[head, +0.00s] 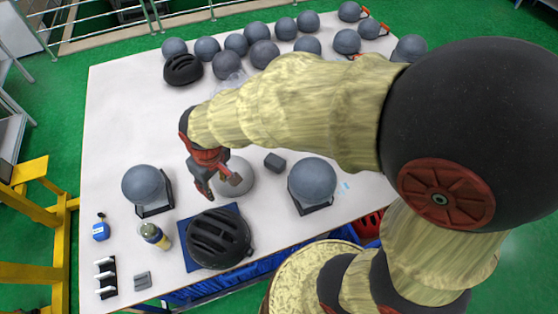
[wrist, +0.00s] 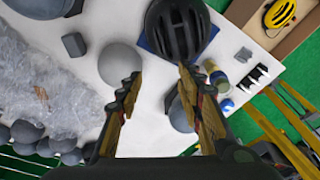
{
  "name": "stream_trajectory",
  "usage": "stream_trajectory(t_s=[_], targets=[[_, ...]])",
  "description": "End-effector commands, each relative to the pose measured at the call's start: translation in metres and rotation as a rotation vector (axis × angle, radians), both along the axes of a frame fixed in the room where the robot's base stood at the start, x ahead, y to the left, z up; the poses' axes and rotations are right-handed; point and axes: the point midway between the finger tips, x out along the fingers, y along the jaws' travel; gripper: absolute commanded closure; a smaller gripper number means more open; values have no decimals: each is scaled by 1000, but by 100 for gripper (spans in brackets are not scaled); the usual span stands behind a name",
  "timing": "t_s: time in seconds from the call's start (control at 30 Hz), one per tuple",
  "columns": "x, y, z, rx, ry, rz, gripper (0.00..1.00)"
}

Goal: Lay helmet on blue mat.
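A black vented helmet (head: 220,240) lies on the blue mat (head: 189,243) at the table's front, covering most of it and reaching past its right side. In the wrist view the same helmet (wrist: 181,28) is at the top, with a strip of the mat (wrist: 146,43) showing beside it. My gripper (head: 221,186) is behind the helmet in the head view, apart from it. Its two fingers (wrist: 160,88) are spread, with nothing held between them. A second black helmet (head: 183,70) sits at the back left of the table.
A pale ball (head: 238,166) is beside my gripper. Grey balls on stands (head: 143,184) (head: 312,178) flank the mat; several more balls stand at the back. A bottle (head: 155,236) is left of the mat. The table's left middle (head: 120,120) is clear.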

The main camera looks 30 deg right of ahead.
Motion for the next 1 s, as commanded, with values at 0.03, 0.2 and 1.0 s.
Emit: stream_trajectory(t_s=[0.03,0.2,1.0], targets=[[-4,-16,23,12,-34,-39,63],[-29,-60,81,41,-122,-154,63],[-121,-135,159,80,-315,-402,63]])
